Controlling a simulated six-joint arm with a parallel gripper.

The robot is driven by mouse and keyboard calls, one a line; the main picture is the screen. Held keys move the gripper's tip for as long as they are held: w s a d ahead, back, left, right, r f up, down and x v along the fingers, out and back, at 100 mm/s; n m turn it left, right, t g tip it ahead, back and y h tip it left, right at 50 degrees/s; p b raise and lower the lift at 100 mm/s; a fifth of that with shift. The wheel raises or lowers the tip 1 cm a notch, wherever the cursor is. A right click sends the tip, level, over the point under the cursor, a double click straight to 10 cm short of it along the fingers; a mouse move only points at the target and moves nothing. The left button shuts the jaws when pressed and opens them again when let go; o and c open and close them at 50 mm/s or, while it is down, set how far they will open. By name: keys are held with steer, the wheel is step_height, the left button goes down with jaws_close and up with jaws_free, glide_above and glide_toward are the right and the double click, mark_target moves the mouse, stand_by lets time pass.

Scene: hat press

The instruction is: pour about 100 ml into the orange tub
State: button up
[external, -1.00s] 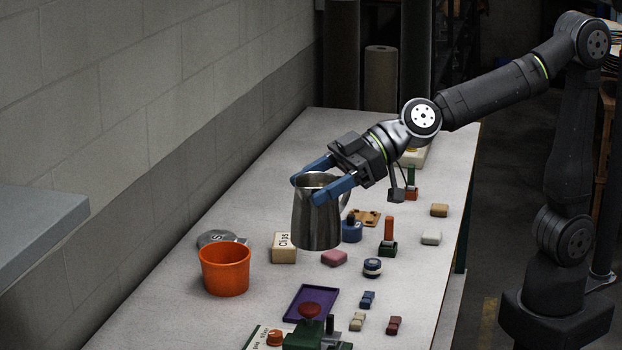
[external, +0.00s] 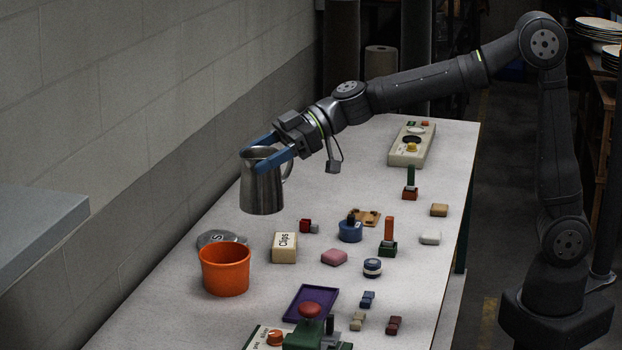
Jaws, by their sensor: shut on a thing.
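The orange tub (external: 225,274) stands upright on the left side of the table, its mouth facing up; its inside is mostly hidden. My gripper (external: 268,155) is shut on a metal jug (external: 262,190), its blue fingers around the jug's upper part. The jug looks upright and appears held above the table, behind and to the right of the tub and apart from it. The jug's handle is on its right side. I cannot see any liquid in the jug.
A grey disc (external: 217,237) lies just behind the tub. A box marked Clips (external: 285,247) stands to its right. Several small blocks and stamps cover the middle.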

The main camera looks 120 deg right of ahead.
steer(key=s+d+r+n+y, duration=0.15)
steer(key=s+d, duration=0.35)
steer(key=d, duration=0.6)
steer(key=s+d+r+n+y, duration=0.15)
steer(key=s+d, duration=0.45)
steer(key=d, duration=0.6)
step_height(320, 180, down, 22)
steer(key=m, duration=0.1)
steer(key=shift+a+f+h, duration=0.15)
steer(key=shift+a+h, duration=0.15)
steer(key=shift+w, duration=0.15)
